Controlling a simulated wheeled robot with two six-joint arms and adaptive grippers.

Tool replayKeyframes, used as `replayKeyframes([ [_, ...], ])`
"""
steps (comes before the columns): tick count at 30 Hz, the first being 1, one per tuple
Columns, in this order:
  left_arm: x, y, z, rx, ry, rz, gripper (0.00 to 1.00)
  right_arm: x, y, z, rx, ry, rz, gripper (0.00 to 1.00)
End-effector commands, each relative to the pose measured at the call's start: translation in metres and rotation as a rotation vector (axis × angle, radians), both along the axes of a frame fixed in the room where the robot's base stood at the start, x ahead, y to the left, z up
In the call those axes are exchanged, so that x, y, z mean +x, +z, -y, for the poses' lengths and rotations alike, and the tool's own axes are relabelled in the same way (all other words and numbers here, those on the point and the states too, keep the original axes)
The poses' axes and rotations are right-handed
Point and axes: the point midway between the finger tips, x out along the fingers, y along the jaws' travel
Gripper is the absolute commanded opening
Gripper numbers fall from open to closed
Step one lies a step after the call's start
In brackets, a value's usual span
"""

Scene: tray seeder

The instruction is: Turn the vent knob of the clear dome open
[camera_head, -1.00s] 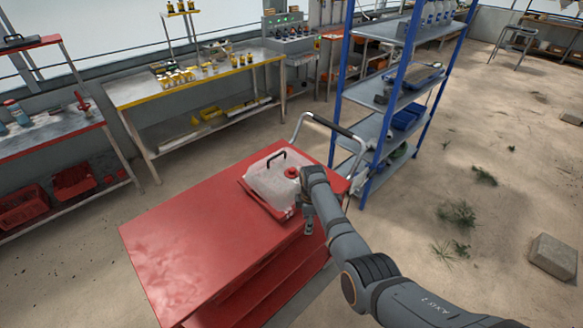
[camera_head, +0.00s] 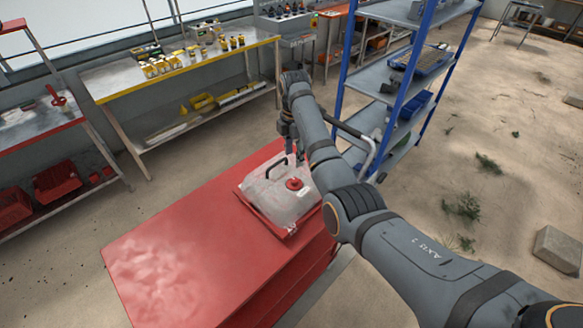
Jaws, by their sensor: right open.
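The clear dome (camera_head: 270,197) sits in a red tray (camera_head: 262,216) at the far right end of the red cart top. A red round vent knob (camera_head: 294,184) is on the dome's top, towards the right. My right gripper (camera_head: 291,150) is open and points down just beyond the dome, near the black handle. Its fingers are small and partly hidden by my arm, and I cannot tell whether they touch anything. My left gripper is not in view.
The red cart top (camera_head: 190,250) is bare left of the tray. The cart's push handle (camera_head: 360,140) rises behind my right arm. A blue shelf rack (camera_head: 400,90) stands at the right. A steel bench (camera_head: 180,75) with yellow-capped bottles stands behind.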

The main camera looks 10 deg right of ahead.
Motion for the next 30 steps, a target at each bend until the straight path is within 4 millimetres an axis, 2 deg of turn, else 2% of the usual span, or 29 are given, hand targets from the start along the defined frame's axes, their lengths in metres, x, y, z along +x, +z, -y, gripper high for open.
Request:
replayKeyframes([
  [4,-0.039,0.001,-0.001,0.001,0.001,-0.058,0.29,-0.001,-0.008,0.0,0.0,-0.001,-0.003,0.48],
  [6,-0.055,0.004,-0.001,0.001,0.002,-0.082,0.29,-0.001,-0.02,0.0,-0.001,-0.001,-0.005,0.48],
  [9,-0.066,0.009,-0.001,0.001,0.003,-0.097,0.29,-0.002,-0.041,0.0,-0.001,-0.001,-0.006,0.48],
  [11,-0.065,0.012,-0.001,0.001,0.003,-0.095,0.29,-0.002,-0.055,0.0,-0.001,-0.001,-0.006,0.48],
  [15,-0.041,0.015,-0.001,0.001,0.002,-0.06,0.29,-0.002,-0.082,0.001,-0.001,-0.001,-0.003,0.48],
  [18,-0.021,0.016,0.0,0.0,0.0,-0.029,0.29,-0.001,-0.096,0.001,-0.001,-0.001,-0.002,0.48],
  [20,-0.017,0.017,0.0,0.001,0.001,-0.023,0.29,-0.001,-0.101,0.0,0.0,-0.001,-0.001,0.48],
  [23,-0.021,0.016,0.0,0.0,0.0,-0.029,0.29,-0.001,-0.105,0.0,0.0,-0.001,0.0,0.48],
  [29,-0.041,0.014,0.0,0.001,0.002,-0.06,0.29,-0.001,-0.105,0.0,0.0,-0.001,0.001,0.48],
  [30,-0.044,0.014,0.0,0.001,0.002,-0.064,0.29,-0.001,-0.105,0.0,0.0,-0.001,0.001,0.45],
])
